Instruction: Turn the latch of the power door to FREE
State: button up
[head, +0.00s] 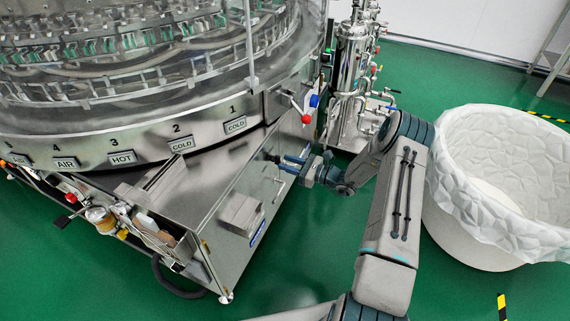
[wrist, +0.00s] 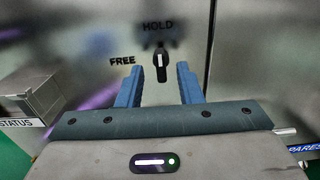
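The latch (wrist: 161,60) is a small dark knob with a white mark on a metal door (wrist: 100,60). It stands upright in the wrist view, below the word HOLD. The word FREE (wrist: 122,61) is to its left and a little lower. My gripper (wrist: 161,68) is open, with one blue finger on each side of the latch's lower end in the picture. I see no finger clearly touching it. In the head view my gripper (head: 286,165) is at the side of the steel cabinet (head: 215,200), and its fingers hide the latch or make it hard to tell.
A grey box (wrist: 35,95) sticks out at the left in the wrist view, above a STATUS label. In the head view, a white lined bin (head: 465,225) stands close to my arm at the right. Green floor is open in front.

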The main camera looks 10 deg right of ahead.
jog(key=shift+x, duration=0.95)
jog(key=shift+c, duration=0.3)
grip_shut()
jog(key=shift+d, duration=0.15)
